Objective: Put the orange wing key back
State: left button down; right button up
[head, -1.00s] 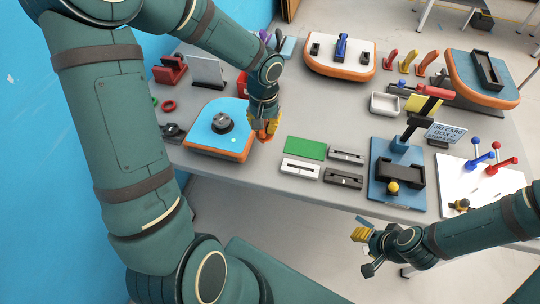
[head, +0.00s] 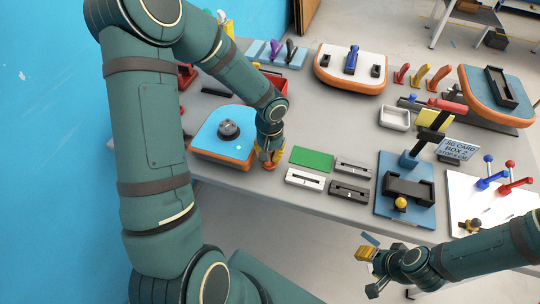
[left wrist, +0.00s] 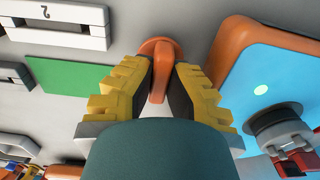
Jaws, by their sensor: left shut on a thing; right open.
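The orange wing key (left wrist: 160,68) is between the yellow fingers of my left gripper (left wrist: 158,85) in the left wrist view. Its rounded end is at the far side and a narrow part points towards the wrist. In the head view my left gripper (head: 268,158) is low beside the right edge of the blue-topped orange board (head: 208,138), with orange showing at its tips. A grey round valve (head: 229,129) is on that board; it also shows in the left wrist view (left wrist: 278,125). My right gripper (head: 372,262) is open and empty, off the table's front edge.
A green card (head: 311,159) and several slotted blocks (head: 305,179) lie right of the left gripper. A blue stand (head: 400,208) is farther right. Red, orange and yellow upright pieces (head: 420,76) stand behind. A blue rack (head: 262,53) holds several dark handles.

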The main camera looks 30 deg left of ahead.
pick_arm(q)
jog(key=shift+f, duration=0.35)
jog(key=shift+r, duration=0.1)
jog(key=shift+f, duration=0.2)
jog(key=c, duration=1.1)
grip_release()
jog(key=shift+c, duration=0.2)
jog(key=shift+r, duration=0.1)
jog(key=shift+r, duration=0.15)
notch_tip(320, 180, up, 12)
jog(key=p, duration=0.2)
